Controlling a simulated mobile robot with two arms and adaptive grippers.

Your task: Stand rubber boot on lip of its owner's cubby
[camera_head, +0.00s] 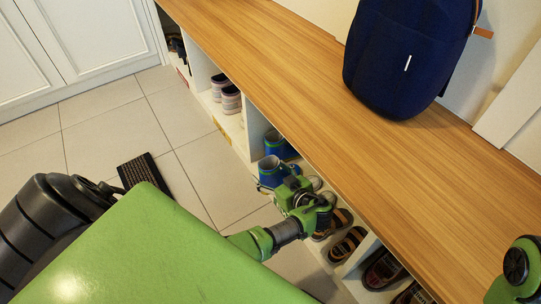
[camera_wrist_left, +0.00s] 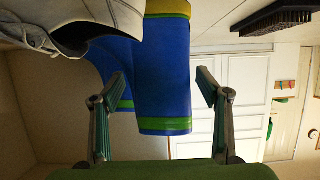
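One blue rubber boot (camera_head: 270,172) with green bands stands at the front edge of a middle cubby (camera_head: 256,128). A second blue boot (camera_head: 279,145) is just behind it, further in. My left gripper (camera_head: 290,188) is beside the front boot, at its near right. In the left wrist view a blue boot (camera_wrist_left: 163,70) shows between the two spread fingers of this gripper (camera_wrist_left: 162,88), with a gap on the right finger's side. The left finger overlaps the blue in the picture; contact is unclear. My right gripper is out of view; only part of my right arm shows at the right edge.
White-toed sneakers (camera_head: 313,183) sit right beside the boots; one shoe (camera_wrist_left: 85,25) looms close in the left wrist view. Brown sandals (camera_head: 347,244) and pink-white shoes (camera_head: 230,98) fill other cubbies. A navy backpack (camera_head: 408,55) stands on the bench top (camera_head: 300,75). A dark brush (camera_head: 143,170) lies on the floor.

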